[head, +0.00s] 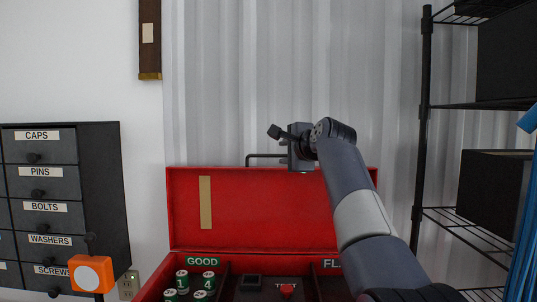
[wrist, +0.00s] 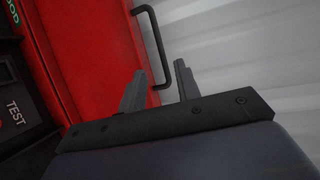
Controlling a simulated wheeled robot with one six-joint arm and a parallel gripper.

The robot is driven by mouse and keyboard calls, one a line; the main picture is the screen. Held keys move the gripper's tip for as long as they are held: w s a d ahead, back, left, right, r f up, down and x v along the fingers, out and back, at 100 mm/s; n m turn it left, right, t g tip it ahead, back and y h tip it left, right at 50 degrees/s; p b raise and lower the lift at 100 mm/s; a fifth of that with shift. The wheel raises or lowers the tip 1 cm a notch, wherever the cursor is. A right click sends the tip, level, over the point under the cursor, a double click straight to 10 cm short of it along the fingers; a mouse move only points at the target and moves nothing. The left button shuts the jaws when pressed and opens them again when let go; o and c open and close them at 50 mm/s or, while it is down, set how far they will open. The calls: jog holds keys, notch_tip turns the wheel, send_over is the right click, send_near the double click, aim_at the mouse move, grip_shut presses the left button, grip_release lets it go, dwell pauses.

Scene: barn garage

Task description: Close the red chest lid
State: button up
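The red chest (head: 150,291) is open, and its lid (head: 262,212) stands upright behind the box against the corrugated wall. A dark bar handle (head: 262,155) rises from the lid's top edge. It also shows in the wrist view (wrist: 157,38), attached at the edge of the red lid (wrist: 92,45). My gripper (head: 279,140) is above the lid's top edge, near the handle. In the wrist view its two fingers (wrist: 160,75) are spread apart, and the near end of the handle appears between them. I cannot tell whether they touch it. My arm hides the lid's right part.
Inside the chest are several numbered green cans (head: 183,281), a red TEST button (head: 287,290) and a GOOD label (head: 203,261). A drawer cabinet (head: 105,190) with an orange box (head: 92,273) stands left. A black wire shelf (head: 424,110) stands right.

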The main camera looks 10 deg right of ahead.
aim_at(271, 156)
jog(key=shift+p+x, duration=1.95)
jog(key=shift+x, duration=3)
jog(key=shift+c, duration=0.5)
grip_shut()
